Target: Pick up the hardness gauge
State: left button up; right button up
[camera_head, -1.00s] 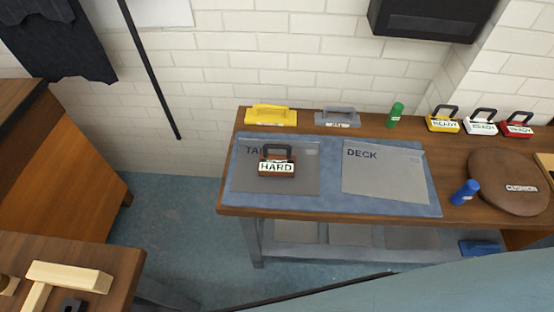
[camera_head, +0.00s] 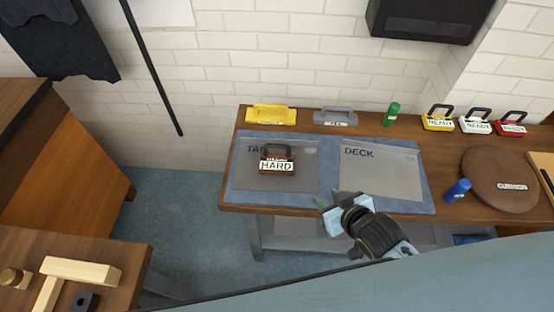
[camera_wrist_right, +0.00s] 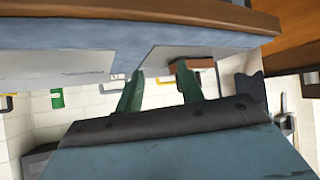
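The hardness gauge (camera_head: 277,166) is a small brown block with a dark handle and a white label reading "HARD". It stands on the left grey panel (camera_head: 255,200) of the blue mat on the bench. In the right wrist view, which is upside down, a brown block (camera_wrist_right: 196,64) that looks like the gauge shows beyond one finger. My right gripper (camera_head: 328,201) is at the bench's front edge, to the right of and nearer than the gauge, not touching it. Its green fingers (camera_wrist_right: 157,82) are apart with nothing between them. My left gripper is not in view.
Yellow (camera_head: 270,115) and grey (camera_head: 335,117) handled blocks stand behind the mat. The "DECK" panel (camera_head: 380,172) is empty. A green cylinder (camera_head: 392,114), blue cylinder (camera_head: 457,190), round brown cushion (camera_head: 498,180) and several handled blocks stand to the right. Wooden pieces (camera_head: 80,271) lie at the lower left.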

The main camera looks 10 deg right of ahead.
jog(key=w+a+r+t+y, duration=0.2)
jog(key=w+r+t, duration=0.1)
jog(key=r, duration=0.1)
jog(key=n, duration=0.1)
send_near(292, 161)
jog(key=w, duration=0.2)
jog(key=w+a, duration=0.1)
jog(key=shift+w+a+r, duration=0.15)
jog(key=shift+w+r, duration=0.15)
jog(key=shift+w, duration=0.1)
jog(key=shift+r+b+x, duration=0.15)
jog(key=shift+b+x, duration=0.05)
jog(key=shift+x, duration=1.1)
jog(key=shift+r+b+x, duration=0.2)
jog(key=shift+x, duration=1.15)
jog(key=shift+w, duration=0.1)
jog(key=shift+c, duration=0.4)
grip_shut()
